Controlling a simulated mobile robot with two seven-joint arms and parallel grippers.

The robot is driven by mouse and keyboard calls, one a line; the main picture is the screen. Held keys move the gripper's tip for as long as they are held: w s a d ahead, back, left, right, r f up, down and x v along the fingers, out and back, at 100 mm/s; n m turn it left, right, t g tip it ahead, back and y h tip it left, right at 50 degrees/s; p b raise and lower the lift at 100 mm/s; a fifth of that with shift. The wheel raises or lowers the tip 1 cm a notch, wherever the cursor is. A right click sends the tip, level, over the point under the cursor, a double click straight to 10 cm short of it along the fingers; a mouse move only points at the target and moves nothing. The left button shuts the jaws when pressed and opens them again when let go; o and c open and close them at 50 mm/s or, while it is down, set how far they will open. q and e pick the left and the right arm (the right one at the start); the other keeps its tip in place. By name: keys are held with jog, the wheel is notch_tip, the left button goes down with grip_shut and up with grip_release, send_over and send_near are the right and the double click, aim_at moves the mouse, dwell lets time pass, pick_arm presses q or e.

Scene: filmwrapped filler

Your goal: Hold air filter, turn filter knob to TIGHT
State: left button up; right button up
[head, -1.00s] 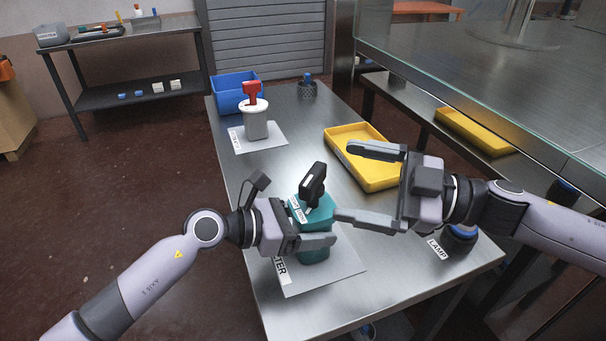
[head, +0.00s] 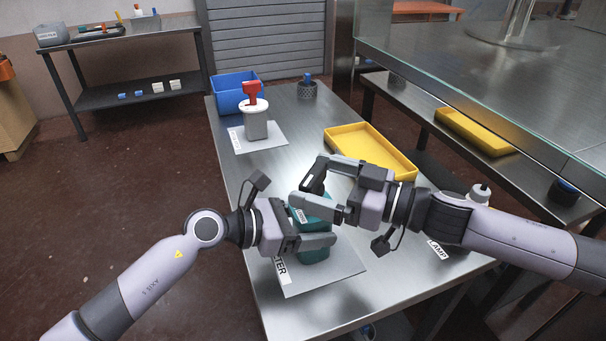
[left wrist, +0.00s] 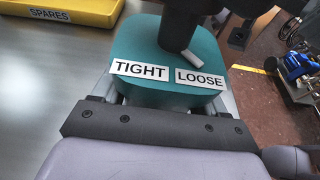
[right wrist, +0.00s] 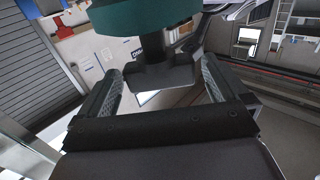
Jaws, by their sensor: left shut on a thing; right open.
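The teal air filter (head: 314,254) stands on a grey mat near the table's front; my grippers partly hide it. Its TIGHT label (left wrist: 139,70) and LOOSE label (left wrist: 199,79) show in the left wrist view. The black knob (head: 314,178) sits on top, and its white pointer (left wrist: 190,57) points toward LOOSE. My left gripper (head: 314,228) is shut on the filter body. My right gripper (head: 308,181) is open, with its fingers on either side of the knob. The right wrist view shows the knob (right wrist: 158,75) between the fingers, with gaps at both sides.
A yellow tray (head: 395,155) lies just behind my right gripper. Farther back are a grey canister with a red handle (head: 252,92), a blue bin (head: 228,98) and a dark mesh cup (head: 307,91). A LAMP label (head: 437,249) is under my right arm.

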aim_at(320, 181)
jog(key=shift+x, duration=1.55)
jog(key=c, duration=0.9)
